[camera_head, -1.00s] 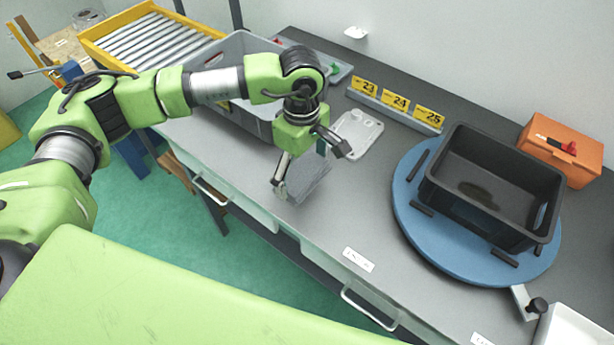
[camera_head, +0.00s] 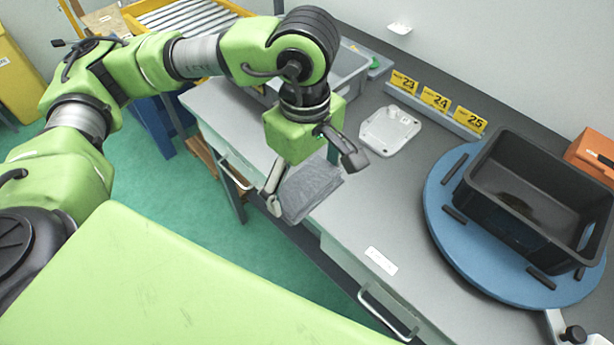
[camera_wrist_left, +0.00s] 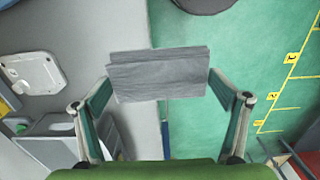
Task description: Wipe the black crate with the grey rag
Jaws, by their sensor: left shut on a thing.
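The grey rag (camera_head: 308,192), folded flat, is held in my left gripper (camera_head: 314,184) over the bench's front edge. In the left wrist view the rag (camera_wrist_left: 156,76) spans the space between the two fingers of my left gripper (camera_wrist_left: 160,82), which is shut on it. The black crate (camera_head: 510,228) stands upright on a blue round turntable (camera_head: 445,225) at the right, well apart from the rag. A dark brownish stain shows on the crate's inner floor. My right gripper is not in view.
A grey bin (camera_head: 352,62) stands behind my left wrist. A white plate (camera_head: 390,130), number cards (camera_head: 436,100) and an orange box (camera_head: 592,152) lie toward the back. Bare bench top (camera_head: 385,205) lies between the rag and the turntable.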

